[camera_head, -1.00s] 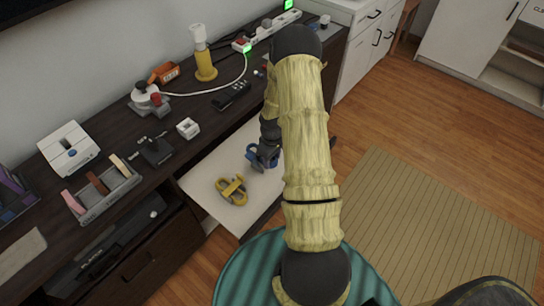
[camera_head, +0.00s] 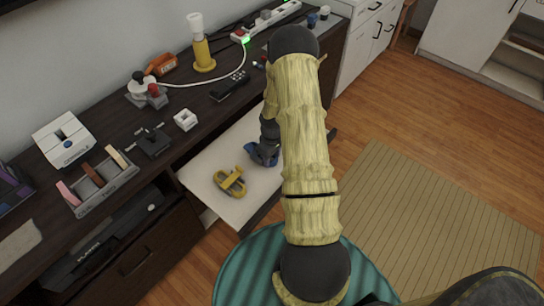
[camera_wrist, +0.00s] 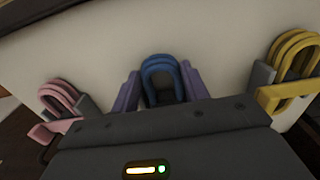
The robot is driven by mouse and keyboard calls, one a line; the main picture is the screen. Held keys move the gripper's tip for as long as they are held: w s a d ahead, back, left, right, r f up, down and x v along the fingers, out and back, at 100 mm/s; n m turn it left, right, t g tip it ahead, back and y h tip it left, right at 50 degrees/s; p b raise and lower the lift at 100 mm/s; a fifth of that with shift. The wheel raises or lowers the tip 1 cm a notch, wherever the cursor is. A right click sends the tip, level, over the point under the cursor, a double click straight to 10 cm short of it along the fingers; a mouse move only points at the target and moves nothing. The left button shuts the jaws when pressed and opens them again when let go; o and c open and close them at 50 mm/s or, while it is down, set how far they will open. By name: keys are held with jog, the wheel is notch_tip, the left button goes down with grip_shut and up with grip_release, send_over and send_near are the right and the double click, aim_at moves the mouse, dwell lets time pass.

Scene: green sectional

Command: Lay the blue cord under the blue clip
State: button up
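A blue looped cord (camera_wrist: 160,72) lies on a pale surface in the middle of the wrist view. Two purple finger-like pieces flank it, and my gripper (camera_wrist: 160,80) reaches down over it. I cannot tell whether the fingers press on it or stand just clear. The blue clip cannot be told apart from the cord; my gripper's dark body covers the near part. In the head view a blue patch (camera_head: 262,154) shows at the end of my arm, partly behind it.
A yellow cord and clip (camera_wrist: 295,60) lie to the right, and a pink cord and clip (camera_wrist: 60,100) to the left. The pale pull-out surface (camera_head: 205,180) juts from a dark cabinet. The cabinet top (camera_head: 185,130) carries a lamp, a remote, a power strip and several small items.

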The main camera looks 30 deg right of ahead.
jog(key=o, duration=0.5)
jog(key=shift+c, duration=0.2)
notch_tip(320, 180, up, 17)
jog(key=p, duration=0.2)
jog(key=shift+r, duration=0.2)
dwell(0.8)
jog(key=s+a+r+m+t, duration=0.1)
jog(key=s+a+r+m, duration=0.1)
jog(key=s+a+r, duration=0.6)
jog(key=s+a+r+m+t, duration=0.2)
jog(key=s+a+r, duration=0.35)
jog(key=a, duration=0.35)
notch_tip(320, 180, up, 13)
jog(key=p, duration=1.4)
jog(key=shift+s+r, duration=0.15)
jog(key=shift+s, duration=0.2)
